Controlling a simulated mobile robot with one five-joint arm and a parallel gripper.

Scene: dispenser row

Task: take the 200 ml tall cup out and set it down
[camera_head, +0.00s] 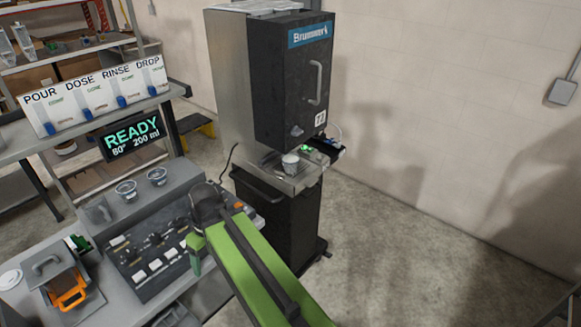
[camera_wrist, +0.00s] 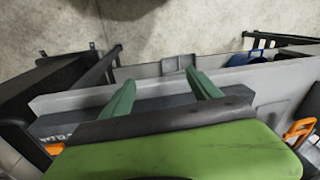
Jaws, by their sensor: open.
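A small pale cup (camera_head: 290,164) stands upright on the metal tray (camera_head: 301,183) of the tall dispenser (camera_head: 292,85), under its spout. I cannot read its size or be sure that it is the tall one. A display (camera_head: 132,137) reads READY, 60° and 200 ml. My gripper (camera_head: 195,250) is left of and in front of the dispenser, over the grey counter, well apart from the cup. In the wrist view my gripper's two green fingers (camera_wrist: 161,80) are spread with nothing between them. The cup does not show in the wrist view.
Two clear cups sit on the counter's back ledge, one on the left (camera_head: 126,191) and one on the right (camera_head: 158,176). A dark panel (camera_head: 150,262) with small parts lies before them. A sign (camera_head: 95,95) reads POUR DOSE RINSE DROP. The floor right of the dispenser is clear.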

